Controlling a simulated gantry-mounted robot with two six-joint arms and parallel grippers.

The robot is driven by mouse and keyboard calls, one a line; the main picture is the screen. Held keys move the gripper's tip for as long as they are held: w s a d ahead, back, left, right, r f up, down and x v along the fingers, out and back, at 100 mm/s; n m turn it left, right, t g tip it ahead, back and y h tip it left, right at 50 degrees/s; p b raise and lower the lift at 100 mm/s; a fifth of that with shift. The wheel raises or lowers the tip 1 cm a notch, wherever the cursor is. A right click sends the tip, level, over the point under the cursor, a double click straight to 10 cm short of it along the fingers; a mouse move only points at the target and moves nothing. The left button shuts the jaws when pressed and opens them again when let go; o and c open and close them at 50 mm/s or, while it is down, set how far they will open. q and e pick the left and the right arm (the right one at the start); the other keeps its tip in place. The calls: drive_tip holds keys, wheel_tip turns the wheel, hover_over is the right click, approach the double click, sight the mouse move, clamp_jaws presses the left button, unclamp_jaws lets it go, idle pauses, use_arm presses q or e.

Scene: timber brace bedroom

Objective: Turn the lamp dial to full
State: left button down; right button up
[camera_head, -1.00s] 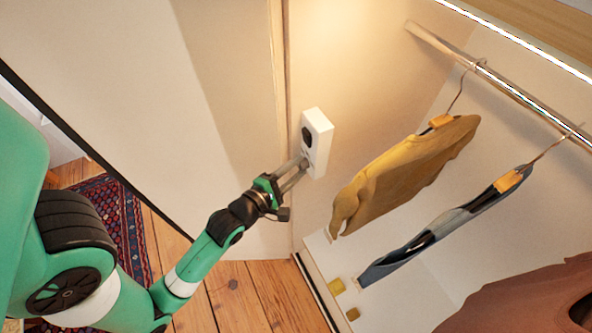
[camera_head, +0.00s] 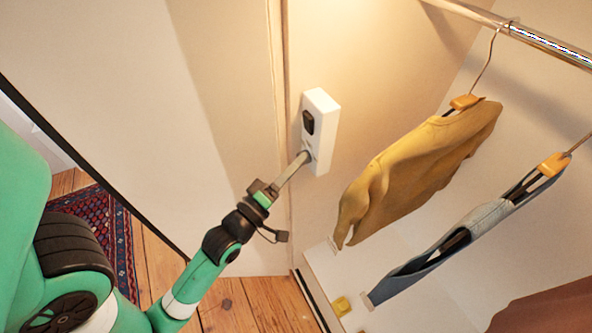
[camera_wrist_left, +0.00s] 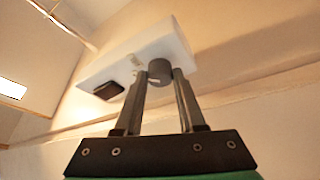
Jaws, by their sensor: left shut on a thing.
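A white switch box (camera_head: 321,110) is fixed on the wall panel, with a dark rocker switch (camera_head: 308,122) on its upper face. The round grey lamp dial (camera_wrist_left: 160,71) sticks out of the box in the left wrist view, where the box (camera_wrist_left: 150,52) also shows. My left gripper (camera_head: 304,157) reaches the lower part of the box. Its two fingers (camera_wrist_left: 161,78) are shut on the dial, one on each side. In the head view the fingers mostly hide the dial. My right gripper is in neither view.
A mustard garment (camera_head: 415,160) and a blue garment (camera_head: 455,240) hang from a rail (camera_head: 545,42) to the right of the box. A tall pale panel (camera_head: 130,100) stands to the left. Wooden floor (camera_head: 245,305) and a patterned rug (camera_head: 100,225) lie below.

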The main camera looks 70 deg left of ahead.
use_arm(q)
drive_tip(key=shift+f+m+t+b, duration=0.1)
drive_tip(key=shift+m+t+b, duration=0.6)
drive_tip(key=shift+m+b, duration=1.05)
drive_tip(key=c, duration=0.8)
unclamp_jaws()
